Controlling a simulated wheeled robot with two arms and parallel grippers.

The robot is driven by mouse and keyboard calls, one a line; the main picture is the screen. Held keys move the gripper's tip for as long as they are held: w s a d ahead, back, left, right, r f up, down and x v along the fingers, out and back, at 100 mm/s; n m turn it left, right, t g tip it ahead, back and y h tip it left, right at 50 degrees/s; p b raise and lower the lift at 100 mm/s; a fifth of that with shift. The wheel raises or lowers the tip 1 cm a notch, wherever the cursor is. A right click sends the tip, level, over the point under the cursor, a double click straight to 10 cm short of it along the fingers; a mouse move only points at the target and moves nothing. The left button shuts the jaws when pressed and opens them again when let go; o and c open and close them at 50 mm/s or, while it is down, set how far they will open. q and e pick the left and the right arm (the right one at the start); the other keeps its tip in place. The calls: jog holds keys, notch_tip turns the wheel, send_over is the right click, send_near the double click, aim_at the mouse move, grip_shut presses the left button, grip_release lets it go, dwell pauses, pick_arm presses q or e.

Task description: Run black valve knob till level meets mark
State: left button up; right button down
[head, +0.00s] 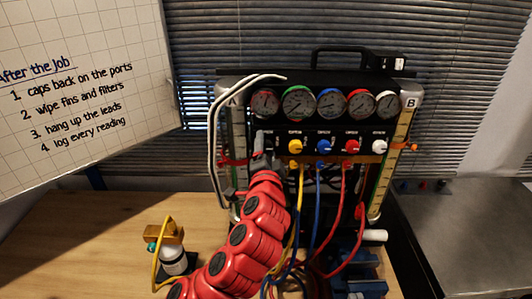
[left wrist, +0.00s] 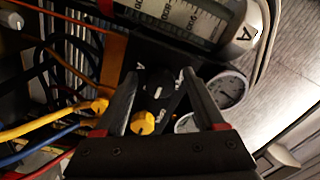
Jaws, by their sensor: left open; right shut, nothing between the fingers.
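The black valve knob (left wrist: 159,84) shows in the left wrist view as a dark round knob with a small white line. My left gripper (left wrist: 160,76) is open, with one finger on each side of it; I cannot tell whether they touch it. In the head view my left gripper (head: 262,152) is at the left end of the knob row and hides the black knob. Level column A (head: 238,145) stands left of the panel and column B (head: 396,150) right of it. Neither liquid level nor mark is clear. My right gripper is not in view.
Yellow (head: 295,147), blue (head: 324,146), red (head: 352,146) and white (head: 379,147) knobs sit right of my gripper, below several gauges (head: 331,104). Coloured hoses hang below. A white bottle (head: 174,260) stands on the wooden table (head: 85,245), which is clear at far left.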

pick_arm(q)
jog(key=s, duration=0.5)
jog(key=shift+s, duration=0.1)
jog(key=p, duration=1.4)
send_near(266, 149)
jog(key=s, duration=0.6)
jog(key=shift+s+f, duration=0.1)
jog(key=shift+s, duration=0.45)
